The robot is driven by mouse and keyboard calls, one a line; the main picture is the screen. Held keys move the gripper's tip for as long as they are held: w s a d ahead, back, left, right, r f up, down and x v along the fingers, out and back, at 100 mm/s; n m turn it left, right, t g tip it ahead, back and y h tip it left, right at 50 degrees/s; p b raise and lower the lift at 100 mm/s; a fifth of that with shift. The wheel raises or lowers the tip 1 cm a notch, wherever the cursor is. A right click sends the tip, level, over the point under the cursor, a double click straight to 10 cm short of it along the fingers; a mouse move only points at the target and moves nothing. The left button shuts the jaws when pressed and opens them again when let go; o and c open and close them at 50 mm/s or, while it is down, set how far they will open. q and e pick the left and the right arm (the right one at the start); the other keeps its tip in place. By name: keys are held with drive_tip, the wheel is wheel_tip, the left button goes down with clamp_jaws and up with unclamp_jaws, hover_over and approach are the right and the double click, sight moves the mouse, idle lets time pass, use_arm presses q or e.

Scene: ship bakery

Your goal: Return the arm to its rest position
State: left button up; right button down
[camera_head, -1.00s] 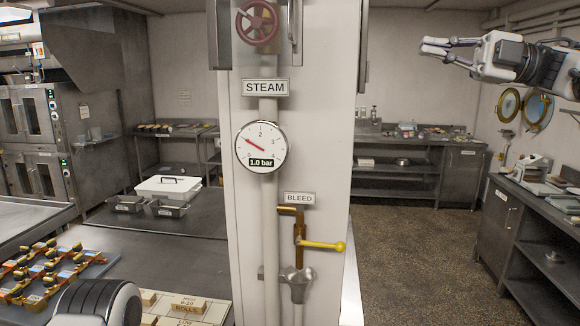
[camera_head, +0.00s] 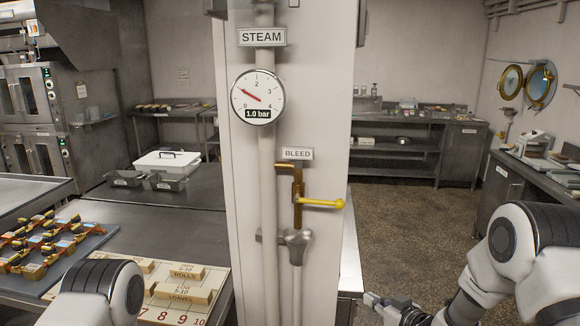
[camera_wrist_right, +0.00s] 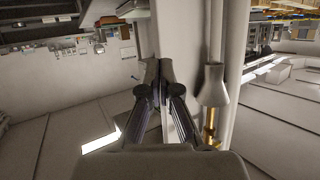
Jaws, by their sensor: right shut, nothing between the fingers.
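My right gripper (camera_head: 374,300) is low in the head view, right of the white column, with its arm coming in from the lower right. It is shut and empty. In the right wrist view its fingers (camera_wrist_right: 158,75) are together in front of the column, beside a grey funnel (camera_wrist_right: 213,85) on a brass pipe. My left arm shows only as a white and black link at the lower left of the head view; its gripper is out of the picture.
The column carries a steam gauge (camera_head: 257,96) reading 1.0 bar and a yellow bleed lever (camera_head: 322,203). A board with wooden blocks (camera_head: 219,272) and a blue tray (camera_head: 94,243) lie on the left counter. The floor (camera_head: 400,225) right of the column is open.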

drive_tip(key=s+f+m+g+h+b, duration=0.1)
drive_tip(key=s+f+m+g+h, duration=0.15)
drive_tip(key=s+f, duration=0.95)
drive_tip(key=s+d+f+g+h, duration=0.1)
drive_tip(key=s+f+g, duration=0.2)
drive_tip(key=s, duration=0.7)
drive_tip(key=s+d+f+m+g+h+b, duration=0.1)
drive_tip(key=s+f, duration=0.4)
drive_tip(key=s, duration=0.5)
drive_tip(key=s+d+f+m+g+h+b, duration=0.1)
drive_tip(key=s+f+g, duration=0.3)
drive_tip(key=s, duration=0.6)
drive_tip(key=shift+s+d+f+g+h, duration=0.25)
drive_tip(key=shift+d+g+h, duration=0.2)
drive_tip(key=shift+d+g, duration=0.5)
drive_tip(key=shift+a+m, duration=0.15)
drive_tip(key=shift+m, duration=0.1)
